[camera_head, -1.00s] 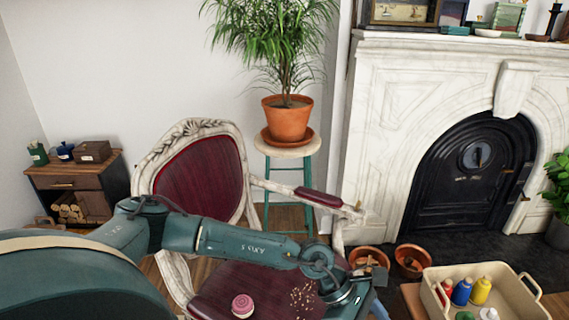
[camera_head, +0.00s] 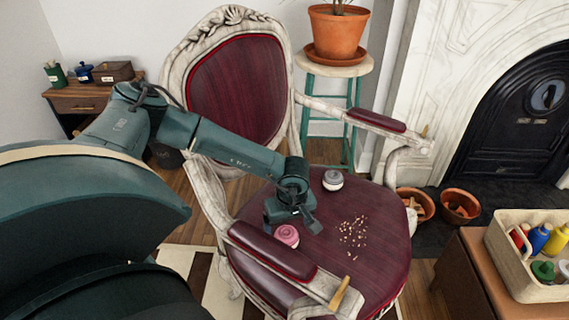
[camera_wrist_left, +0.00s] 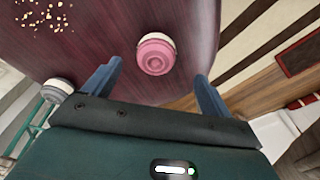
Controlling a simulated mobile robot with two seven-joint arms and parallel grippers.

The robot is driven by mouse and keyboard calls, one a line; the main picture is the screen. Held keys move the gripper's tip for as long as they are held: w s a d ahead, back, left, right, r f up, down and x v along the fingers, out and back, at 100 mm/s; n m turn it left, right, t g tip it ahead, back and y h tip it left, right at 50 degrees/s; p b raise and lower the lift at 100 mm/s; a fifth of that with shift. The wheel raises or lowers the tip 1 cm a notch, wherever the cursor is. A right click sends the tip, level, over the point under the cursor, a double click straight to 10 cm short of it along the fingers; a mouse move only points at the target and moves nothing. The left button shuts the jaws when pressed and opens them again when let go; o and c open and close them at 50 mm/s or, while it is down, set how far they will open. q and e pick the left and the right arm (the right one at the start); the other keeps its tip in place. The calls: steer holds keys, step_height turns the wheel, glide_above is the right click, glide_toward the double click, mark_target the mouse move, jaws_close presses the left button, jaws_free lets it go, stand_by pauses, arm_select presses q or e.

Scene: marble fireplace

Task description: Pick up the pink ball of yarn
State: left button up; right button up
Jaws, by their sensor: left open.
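The pink ball of yarn (camera_head: 287,236) sits on the dark red chair seat (camera_head: 375,255), near its left armrest. In the left wrist view the pink ball (camera_wrist_left: 155,58) lies ahead of and roughly between the two fingers, with no finger touching it that I can see. My left gripper (camera_head: 293,218) is open and empty, just above and behind the pink ball in the head view. In the wrist view its fingers (camera_wrist_left: 160,72) are spread wide. My right gripper is not in view.
A grey-and-white ball (camera_head: 333,180) sits further back on the seat. Crumbs (camera_head: 354,231) are scattered right of the pink ball. The padded left armrest (camera_head: 270,250) stands close to it. A beige caddy (camera_head: 515,265) with bottles is at the right.

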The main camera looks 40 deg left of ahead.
mark_target(287, 233)
arm_select(q)
steer(key=f, duration=0.2)
steer(key=f+b, duration=0.1)
steer(key=f, duration=0.1)
steer(key=shift+w+a, duration=0.15)
steer(key=shift+a, duration=0.05)
steer(key=f, duration=0.1)
steer(key=a+f+b, duration=0.1)
steer(key=f, duration=0.1)
steer(key=w+f+b, duration=0.1)
steer(key=shift+w+a+f, duration=0.1)
steer(key=shift+a+f, duration=0.05)
steer(key=shift+f, duration=0.15)
steer(key=shift+a+f, duration=0.1)
steer(key=shift+f, duration=0.25)
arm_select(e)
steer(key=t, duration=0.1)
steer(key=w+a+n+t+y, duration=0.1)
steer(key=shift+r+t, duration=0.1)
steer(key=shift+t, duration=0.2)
arm_select(q)
steer(key=c, duration=1.1)
steer(key=shift+r, duration=0.1)
